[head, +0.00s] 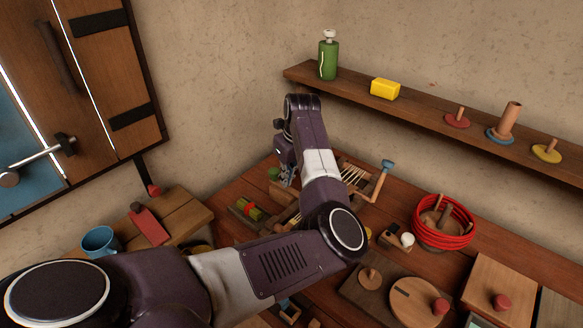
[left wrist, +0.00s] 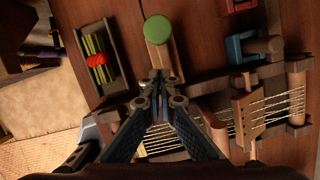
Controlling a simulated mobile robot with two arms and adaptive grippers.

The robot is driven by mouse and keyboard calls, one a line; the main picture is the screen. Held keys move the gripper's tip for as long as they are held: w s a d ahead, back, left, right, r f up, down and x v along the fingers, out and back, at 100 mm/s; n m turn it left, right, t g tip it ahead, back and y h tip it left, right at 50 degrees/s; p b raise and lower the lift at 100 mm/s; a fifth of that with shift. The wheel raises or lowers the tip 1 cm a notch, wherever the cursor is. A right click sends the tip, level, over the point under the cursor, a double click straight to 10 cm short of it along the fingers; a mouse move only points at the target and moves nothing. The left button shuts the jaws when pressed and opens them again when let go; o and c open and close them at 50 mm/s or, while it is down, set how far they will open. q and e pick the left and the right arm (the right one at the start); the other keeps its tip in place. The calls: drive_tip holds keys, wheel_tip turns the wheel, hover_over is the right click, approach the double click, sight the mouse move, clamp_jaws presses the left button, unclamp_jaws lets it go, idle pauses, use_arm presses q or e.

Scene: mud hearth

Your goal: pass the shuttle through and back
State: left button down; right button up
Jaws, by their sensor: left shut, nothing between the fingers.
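My left gripper (head: 287,178) is low over the table beside the loom, largely hidden by my own arm in the head view. In the left wrist view its fingertips (left wrist: 168,78) are together and empty, close to a wooden piece with a green round end (left wrist: 158,30); I cannot tell whether they touch. The small loom (left wrist: 240,80) has pale warp threads (left wrist: 272,108) running right of and beneath the fingers; part of it shows in the head view (head: 374,187). No shuttle can be singled out with certainty. My right gripper is not in view.
A narrow wooden holder (left wrist: 112,72) with yellow-green strips and a red band lies left of the fingers. A red coil (head: 443,222) stands right of the loom. A wall shelf (head: 425,115) runs behind. A blue cup (head: 100,241) stands at the left.

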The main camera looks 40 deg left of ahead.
sight(272, 172)
use_arm(q)
drive_tip(key=shift+w+a, duration=0.2)
drive_tip(key=shift+a, duration=0.45)
drive_tip(key=shift+w+a, duration=0.2)
drive_tip(key=shift+a, duration=0.45)
drive_tip(key=shift+r, duration=0.1)
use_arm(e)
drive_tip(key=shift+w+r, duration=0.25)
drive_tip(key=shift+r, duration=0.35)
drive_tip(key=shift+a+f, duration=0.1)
use_arm(q)
drive_tip(key=a+b, duration=0.2)
drive_tip(key=a, duration=0.1)
drive_tip(key=shift+w+f, duration=0.1)
drive_tip(key=shift+f, duration=0.1)
drive_tip(key=shift+a+r, duration=0.15)
drive_tip(key=shift+a, duration=0.05)
drive_tip(key=shift+r, duration=0.15)
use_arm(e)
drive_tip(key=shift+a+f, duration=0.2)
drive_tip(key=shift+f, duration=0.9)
use_arm(q)
drive_tip(key=shift+d, duration=0.1)
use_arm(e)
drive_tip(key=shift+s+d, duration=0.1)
